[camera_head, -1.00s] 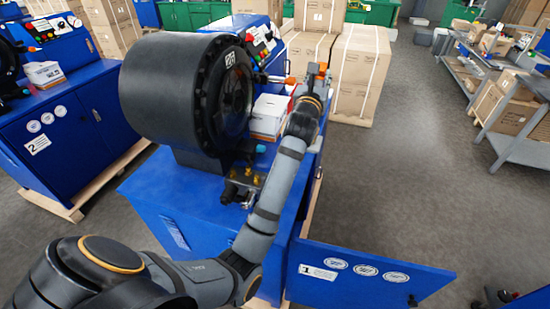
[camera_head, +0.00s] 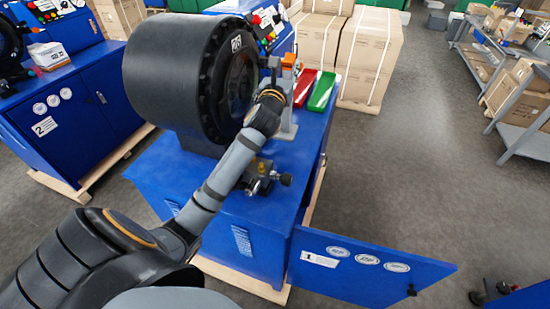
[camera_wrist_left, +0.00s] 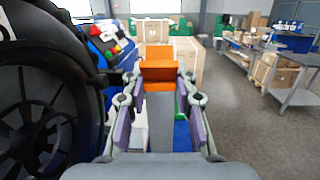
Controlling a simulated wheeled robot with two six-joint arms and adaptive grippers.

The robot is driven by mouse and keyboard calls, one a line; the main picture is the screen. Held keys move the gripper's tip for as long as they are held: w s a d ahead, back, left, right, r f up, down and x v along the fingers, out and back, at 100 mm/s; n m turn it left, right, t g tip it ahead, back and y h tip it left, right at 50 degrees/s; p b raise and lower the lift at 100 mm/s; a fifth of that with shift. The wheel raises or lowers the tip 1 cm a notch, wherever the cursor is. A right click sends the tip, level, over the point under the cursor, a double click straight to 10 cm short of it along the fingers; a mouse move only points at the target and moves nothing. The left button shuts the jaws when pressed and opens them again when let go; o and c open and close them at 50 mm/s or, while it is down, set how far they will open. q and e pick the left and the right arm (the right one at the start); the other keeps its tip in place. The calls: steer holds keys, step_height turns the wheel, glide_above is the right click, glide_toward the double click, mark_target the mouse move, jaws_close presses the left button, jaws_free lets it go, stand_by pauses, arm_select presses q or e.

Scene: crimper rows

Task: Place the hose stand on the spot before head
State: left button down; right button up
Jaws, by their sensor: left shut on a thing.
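The hose stand (camera_head: 287,124) is a grey post with an orange top, seen partly behind my left wrist. In the left wrist view the grey post (camera_wrist_left: 162,122) and its orange top (camera_wrist_left: 158,73) stand between the fingers. My left gripper (camera_wrist_left: 157,100) is shut on the stand, which looks upright; I cannot tell whether its base touches the tabletop. The head (camera_head: 185,75) is a big black drum with a round opening facing right, on the blue cabinet (camera_head: 300,165). Stand and gripper are just right of that opening. The spot itself is hidden. My right gripper is not in view.
A red tray (camera_head: 304,88) and a green tray (camera_head: 322,92) lie right of the stand. Brass fittings (camera_head: 262,172) sit at the cabinet's front. The open blue door (camera_head: 370,265) sticks out right. Cardboard boxes (camera_head: 370,55) stand behind.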

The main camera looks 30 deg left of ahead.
arm_select(q)
steer(key=shift+m+h, duration=0.4)
steer(key=shift+h, duration=0.3)
steer(key=shift+s+a+r, duration=0.15)
steer(key=shift+s+a, duration=0.1)
steer(key=shift+s, duration=0.4)
steer(key=shift+s+a+r, duration=0.1)
steer(key=shift+s+a, duration=0.2)
steer(key=shift+s, duration=0.3)
steer(key=shift+s+a+r, duration=0.15)
steer(key=shift+s+a, duration=0.1)
steer(key=shift+s, duration=0.4)
steer(key=shift+f, duration=0.1)
step_height(320, 180, down, 10)
steer(key=shift+b, duration=0.3)
